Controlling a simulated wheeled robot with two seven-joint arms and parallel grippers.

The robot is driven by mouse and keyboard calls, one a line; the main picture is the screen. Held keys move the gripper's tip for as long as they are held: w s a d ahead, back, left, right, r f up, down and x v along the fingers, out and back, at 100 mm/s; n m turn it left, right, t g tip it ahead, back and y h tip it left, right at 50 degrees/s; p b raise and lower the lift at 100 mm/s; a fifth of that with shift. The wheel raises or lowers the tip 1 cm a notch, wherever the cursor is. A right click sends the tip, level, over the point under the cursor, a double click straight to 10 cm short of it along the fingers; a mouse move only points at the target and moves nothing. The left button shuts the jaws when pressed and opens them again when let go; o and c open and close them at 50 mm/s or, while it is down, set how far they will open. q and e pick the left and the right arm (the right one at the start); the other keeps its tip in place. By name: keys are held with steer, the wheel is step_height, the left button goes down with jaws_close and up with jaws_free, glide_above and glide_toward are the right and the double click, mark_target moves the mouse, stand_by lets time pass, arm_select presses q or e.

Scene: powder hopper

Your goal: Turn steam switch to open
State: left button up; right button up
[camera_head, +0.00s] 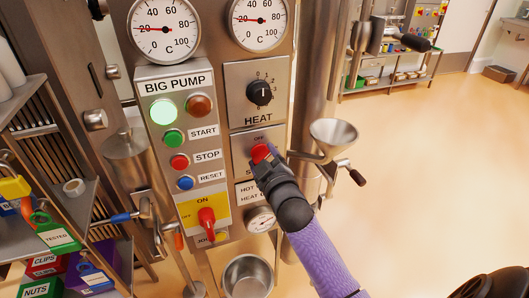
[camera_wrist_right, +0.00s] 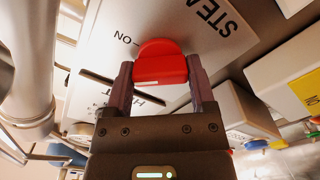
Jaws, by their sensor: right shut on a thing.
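The steam switch is a red knob (camera_head: 260,152) on a grey plate below the HEAT dial. In the right wrist view the red knob (camera_wrist_right: 160,62) sits between the two fingers of my right gripper (camera_wrist_right: 160,75), which is shut on it. The plate (camera_wrist_right: 110,45) there shows the letters STEA and ON. In the head view my right gripper (camera_head: 262,160) reaches up from below and covers much of the plate and its lettering. An OFF label shows just above the knob. My left gripper is not in view.
The BIG PUMP panel (camera_head: 170,88) with several buttons and a red ON/OFF switch (camera_head: 207,222) is to the left. The HEAT dial (camera_head: 260,92) is above. A metal funnel (camera_head: 334,133) stands close on the right. A metal pot (camera_head: 248,275) is below. Open floor lies right.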

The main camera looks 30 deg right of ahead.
steer(key=m+p, duration=0.2)
steer(key=m, duration=0.1)
steer(key=shift+r+m, duration=0.1)
steer(key=shift+m, duration=0.3)
steer(key=m+p, duration=0.1)
steer(key=m, duration=0.2)
steer(key=shift+p, duration=0.4)
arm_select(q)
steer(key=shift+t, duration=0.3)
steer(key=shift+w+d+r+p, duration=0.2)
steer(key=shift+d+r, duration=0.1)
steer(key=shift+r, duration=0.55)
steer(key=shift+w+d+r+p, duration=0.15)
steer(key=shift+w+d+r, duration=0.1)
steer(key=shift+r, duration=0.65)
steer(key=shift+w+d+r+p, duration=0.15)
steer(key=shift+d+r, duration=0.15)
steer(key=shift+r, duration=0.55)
arm_select(e)
steer(key=shift+m, duration=1.4)
steer(key=shift+o, duration=0.2)
steer(key=o, duration=1.2)
steer(key=shift+c, duration=0.2)
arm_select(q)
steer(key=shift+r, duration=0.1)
arm_select(e)
steer(key=shift+s, duration=0.1)
